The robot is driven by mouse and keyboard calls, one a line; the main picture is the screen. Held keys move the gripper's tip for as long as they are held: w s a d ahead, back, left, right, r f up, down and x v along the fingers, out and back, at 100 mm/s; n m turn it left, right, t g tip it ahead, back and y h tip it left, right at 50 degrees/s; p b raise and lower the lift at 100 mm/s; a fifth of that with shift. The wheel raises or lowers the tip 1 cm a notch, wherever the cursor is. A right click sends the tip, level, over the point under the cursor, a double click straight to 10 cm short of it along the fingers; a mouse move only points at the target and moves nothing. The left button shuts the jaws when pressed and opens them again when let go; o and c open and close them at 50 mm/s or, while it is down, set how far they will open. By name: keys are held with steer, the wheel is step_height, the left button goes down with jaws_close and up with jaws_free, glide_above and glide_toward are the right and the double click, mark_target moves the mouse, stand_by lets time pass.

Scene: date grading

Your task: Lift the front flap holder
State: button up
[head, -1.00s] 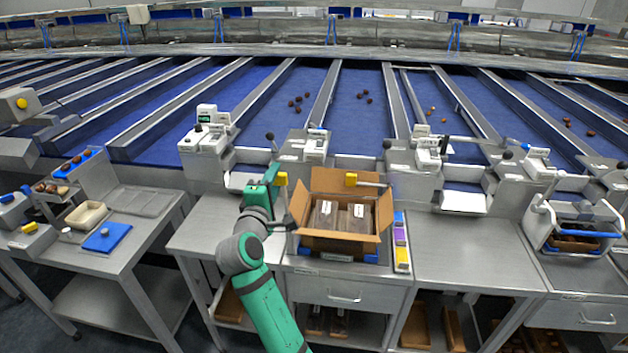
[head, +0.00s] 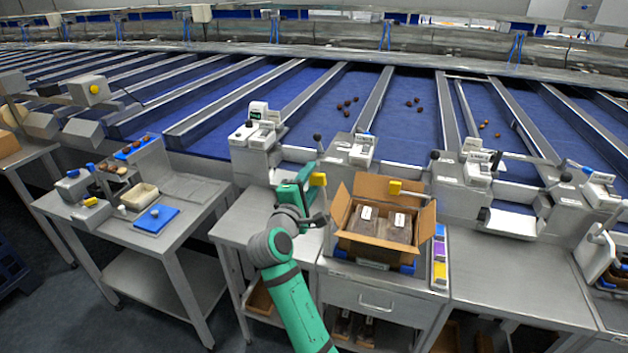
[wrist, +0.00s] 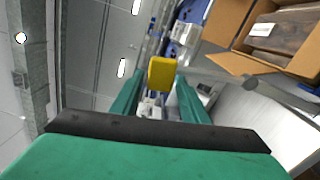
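The carton (head: 386,247) stands open on the bench with its flaps spread and dark packs inside. One yellow holder block (head: 318,179) is at its left, right by my gripper (head: 308,183); another yellow block (head: 395,187) is at its back flap. Which of these is the front flap holder I cannot tell. In the wrist view, the near yellow block (wrist: 161,72) lies in line with the gap between my green fingertips (wrist: 161,80). The fingers are apart, and most of the block shows past their tips. Any contact is too small to make out.
A strip of coloured blocks (head: 439,257) lies right of the carton. A grey rod with a dark knob (wrist: 221,85) stands close to the right finger. Scales and levers line the back. The bench (head: 520,275) to the right has clear room.

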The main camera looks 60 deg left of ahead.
steer(key=shift+w+d, duration=0.1)
steer(key=v, duration=1)
steer(key=shift+s+d, duration=0.2)
steer(key=shift+s, duration=0.15)
stand_by(0.3)
